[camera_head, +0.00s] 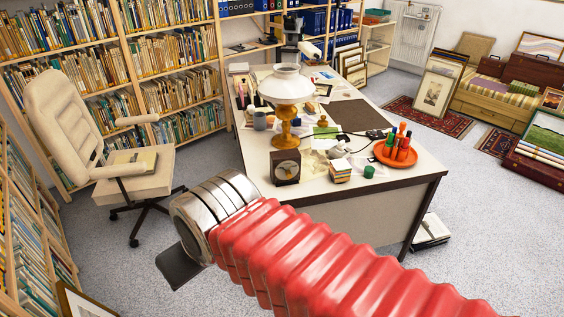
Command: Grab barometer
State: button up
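A small dark box with a round dial (286,167), which looks like the barometer, stands upright at the near left corner of the desk (352,186). The dial is too small to read. My gripper (179,266) is at the lower left, at the end of my red ribbed arm, in front of and to the left of the desk, apart from the box in the picture. One dark flat finger shows below the metal collar. The rest of the gripper is hidden, and I see nothing held in it.
A lamp (287,85) stands behind the box. A beige chair (133,183) stands left of the desk. Bookshelves line the back and left. Carpet between chair and desk is clear.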

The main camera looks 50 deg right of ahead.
aim_at(290, 160)
jog(key=z, duration=0.15)
jog(key=i, duration=0.9)
jog(key=z, duration=0.15)
